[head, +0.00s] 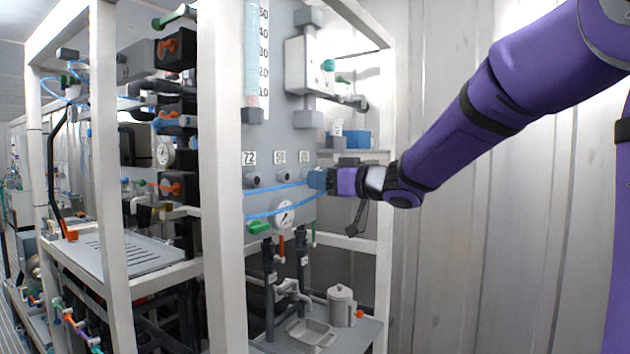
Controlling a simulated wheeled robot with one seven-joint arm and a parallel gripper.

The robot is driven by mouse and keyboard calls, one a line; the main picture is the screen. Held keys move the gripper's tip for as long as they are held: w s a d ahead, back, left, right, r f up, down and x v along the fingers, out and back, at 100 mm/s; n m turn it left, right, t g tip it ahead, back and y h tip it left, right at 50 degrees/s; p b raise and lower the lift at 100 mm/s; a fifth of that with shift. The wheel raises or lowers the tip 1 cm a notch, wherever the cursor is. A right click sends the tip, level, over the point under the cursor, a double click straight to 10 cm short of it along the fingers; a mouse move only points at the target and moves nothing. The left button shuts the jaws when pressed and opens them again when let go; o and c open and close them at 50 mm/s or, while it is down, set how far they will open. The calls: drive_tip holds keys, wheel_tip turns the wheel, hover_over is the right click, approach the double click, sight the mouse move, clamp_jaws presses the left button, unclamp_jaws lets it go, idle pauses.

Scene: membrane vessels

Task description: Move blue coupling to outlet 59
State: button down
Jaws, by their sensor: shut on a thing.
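The blue coupling (316,179) is at the grey panel, on the end of a blue hose (275,191). My gripper (328,181) is shut on it from the right. The panel has a row of number plates: 72 at left, a middle plate (279,157) that looks like 50 or 59, and a right plate (304,156) too small to read. A dark outlet (252,179) shows under 72 and another outlet (284,178) under the middle plate. The coupling is near the right plate's outlet, which it mostly hides. I cannot tell whether the coupling is seated or apart.
A white frame post (220,180) stands left of the panel. A round gauge (284,214) and green handle (260,227) are below the hose. A lidded metal pot (341,305) and tray (311,333) sit on the lower shelf. A blue box (356,139) is on the shelf behind.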

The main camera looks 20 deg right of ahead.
sight(288, 177)
drive_tip(key=shift+w+a, duration=0.15)
drive_tip(key=shift+x, duration=2.7)
drive_tip(key=shift+w+a, duration=0.3)
drive_tip(key=shift+w, duration=0.15)
idle(0.5)
drive_tip(key=c, duration=0.6)
unclamp_jaws()
drive_tip(key=v, duration=1)
drive_tip(key=shift+s+d, duration=0.25)
drive_tip(key=shift+s, duration=0.05)
